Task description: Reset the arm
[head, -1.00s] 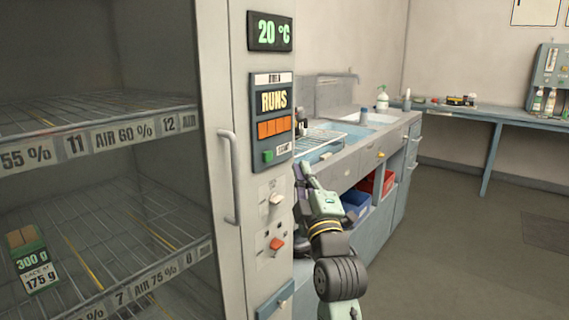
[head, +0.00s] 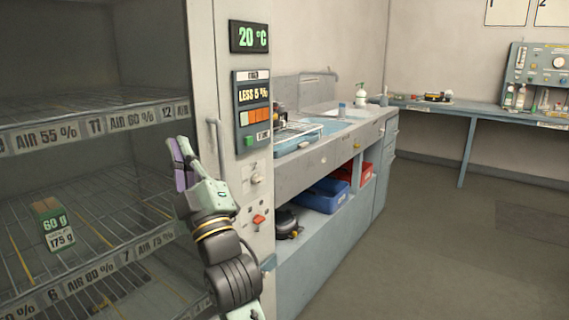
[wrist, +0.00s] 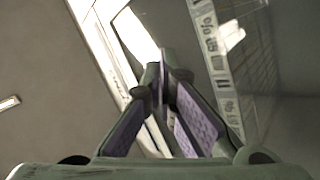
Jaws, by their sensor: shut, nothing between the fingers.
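My gripper (head: 180,163) is in front of the cabinet's right edge in the head view, left of the upright door handle (head: 216,160). Its fingers have purple pads and are shut with nothing between them. In the wrist view my gripper (wrist: 161,82) points toward the cabinet's frame, and the shelf label strip (wrist: 217,70) shows on the right. My arm reaches up from the bottom of the head view.
The cabinet has wire shelves (head: 110,205) with labels. A green and white block (head: 55,228) reading "60 g" and "175 g" stands on the lower shelf. A control panel (head: 252,110) reads "LESS 5 %". A sink counter (head: 330,145), blue bin (head: 325,195) and open floor (head: 440,230) lie to the right.

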